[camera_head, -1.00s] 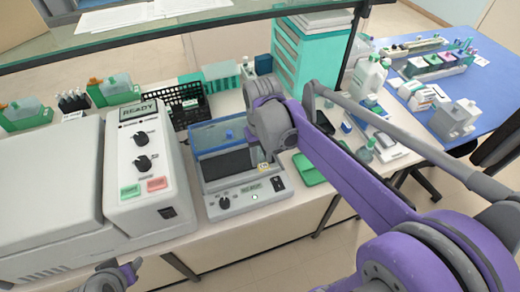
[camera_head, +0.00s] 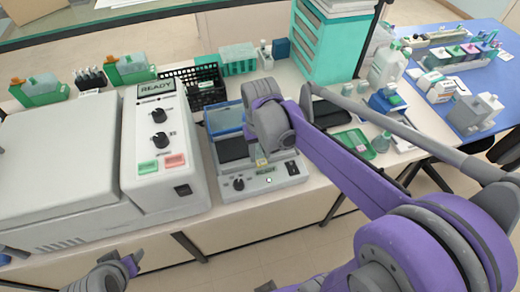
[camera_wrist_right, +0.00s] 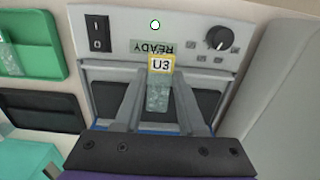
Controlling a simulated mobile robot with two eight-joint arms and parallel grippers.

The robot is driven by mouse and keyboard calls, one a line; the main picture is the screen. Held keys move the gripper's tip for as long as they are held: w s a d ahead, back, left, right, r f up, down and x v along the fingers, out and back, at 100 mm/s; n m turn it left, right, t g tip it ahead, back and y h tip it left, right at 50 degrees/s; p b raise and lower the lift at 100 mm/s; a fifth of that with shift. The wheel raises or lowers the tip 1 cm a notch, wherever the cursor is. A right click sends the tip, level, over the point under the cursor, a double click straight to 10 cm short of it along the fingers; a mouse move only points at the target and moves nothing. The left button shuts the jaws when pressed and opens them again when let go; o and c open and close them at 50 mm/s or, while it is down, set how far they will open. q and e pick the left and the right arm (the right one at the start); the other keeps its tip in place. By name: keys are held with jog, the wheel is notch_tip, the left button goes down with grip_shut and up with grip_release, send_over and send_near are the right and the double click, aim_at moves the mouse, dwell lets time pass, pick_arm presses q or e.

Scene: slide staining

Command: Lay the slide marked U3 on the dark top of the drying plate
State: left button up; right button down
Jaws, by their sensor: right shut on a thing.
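My right gripper (camera_wrist_right: 160,82) is shut on the slide marked U3 (camera_wrist_right: 159,97), a clear slide with a yellow-framed white label. The slide is over the dark top (camera_wrist_right: 207,100) of the drying plate (camera_wrist_right: 205,72). Whether it touches the top, I cannot tell. In the head view the plate (camera_head: 285,183) stands on the bench, its dark top (camera_head: 232,149) partly hidden by my right arm. The small yellowish label of the slide (camera_head: 262,163) shows below my right wrist. Part of my left arm shows at the lower left; its jaws are unclear.
A blue clear cover (camera_head: 223,119) stands at the back of the plate. A large grey machine with a READY screen (camera_head: 157,87) is close on the left. A black basket (camera_head: 190,82) is behind. A green tray (camera_head: 352,143) lies to the right.

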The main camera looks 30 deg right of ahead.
aim_at(257, 149)
jog(key=shift+f, duration=0.5)
jog(key=shift+w+d, duration=0.1)
jog(key=shift+w, duration=0.3)
jog(key=shift+w+d+f+b, duration=0.15)
jog(key=shift+w+f, duration=0.05)
jog(key=shift+w, duration=0.45)
jog(key=shift+w+d+f+b, duration=0.1)
jog(key=shift+w+f+b, duration=0.1)
jog(key=shift+w, duration=0.4)
jog(key=shift+w+d+f, duration=0.1)
jog(key=shift+w+f, duration=0.2)
jog(key=shift+w, duration=0.1)
pick_arm(q)
jog(key=shift+s+f, duration=0.2)
jog(key=shift+f, duration=0.3)
jog(key=shift+s+f, duration=0.2)
jog(key=shift+f, duration=0.3)
pick_arm(e)
jog(key=shift+w+d, duration=0.1)
jog(key=shift+w, duration=0.15)
pick_arm(q)
jog(key=shift+f, duration=0.1)
pick_arm(e)
jog(key=shift+f, duration=0.15)
jog(key=shift+c, duration=2.1)
grip_release()
